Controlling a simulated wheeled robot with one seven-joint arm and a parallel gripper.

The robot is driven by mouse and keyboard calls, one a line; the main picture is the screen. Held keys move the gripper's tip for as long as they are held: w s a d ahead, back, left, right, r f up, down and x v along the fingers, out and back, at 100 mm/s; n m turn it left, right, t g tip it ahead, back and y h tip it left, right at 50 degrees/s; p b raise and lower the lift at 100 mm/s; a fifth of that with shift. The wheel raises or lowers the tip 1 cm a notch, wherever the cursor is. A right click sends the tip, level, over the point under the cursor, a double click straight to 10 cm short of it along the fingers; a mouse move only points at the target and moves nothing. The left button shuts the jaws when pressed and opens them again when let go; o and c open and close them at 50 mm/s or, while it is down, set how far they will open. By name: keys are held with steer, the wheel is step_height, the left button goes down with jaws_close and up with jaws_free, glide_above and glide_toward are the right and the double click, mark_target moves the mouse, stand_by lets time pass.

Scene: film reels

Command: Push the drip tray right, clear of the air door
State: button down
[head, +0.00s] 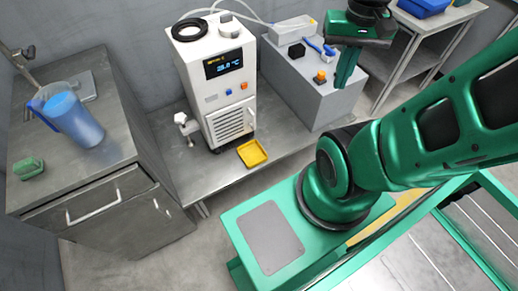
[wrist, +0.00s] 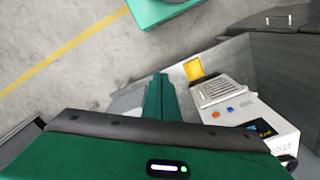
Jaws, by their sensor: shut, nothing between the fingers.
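The yellow drip tray (head: 252,153) lies flat and looks empty on the low metal bench, in front of the white chiller (head: 215,70). The air door, a slatted white panel (head: 230,121), is low on the chiller's front; the tray sits before its right part. In the wrist view the tray (wrist: 194,69) lies just beyond the air door (wrist: 214,90).
A grey box (head: 318,95) right of the chiller carries an orange-topped button, a black block and a blue-handled tool. A white valve (head: 187,126) stands left of the chiller. Bare bench (head: 285,143) lies right of the tray. A blue jug (head: 75,120) stands on the left cabinet.

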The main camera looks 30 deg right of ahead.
steer(key=w+d+f+m, duration=0.3)
steer(key=w+d+f, duration=0.1)
steer(key=w+f, duration=0.6)
steer(key=w+d+f+m, duration=0.2)
steer(key=w+d+f, duration=0.2)
steer(key=w+f, duration=0.55)
steer(key=w+f+m, duration=0.1)
steer(key=f+m, duration=0.1)
steer(key=f, duration=0.9)
steer(key=w+a+f+m+y, duration=0.1)
steer(key=f+m, duration=0.1)
steer(key=f, duration=0.9)
steer(key=w+f+m+y, duration=0.1)
steer(key=f+m, duration=0.1)
steer(key=f, duration=0.9)
steer(key=shift+w+a+f, duration=0.35)
steer(key=shift+f, duration=0.05)
steer(key=shift+a+f, duration=0.1)
steer(key=shift+f, duration=0.2)
steer(key=shift+a+f, duration=0.1)
steer(key=shift+a, duration=0.1)
steer(key=a, duration=1.1)
steer(key=shift+s+a+f, duration=0.1)
steer(key=shift+a+f, duration=0.2)
steer(key=shift+f, duration=0.4)
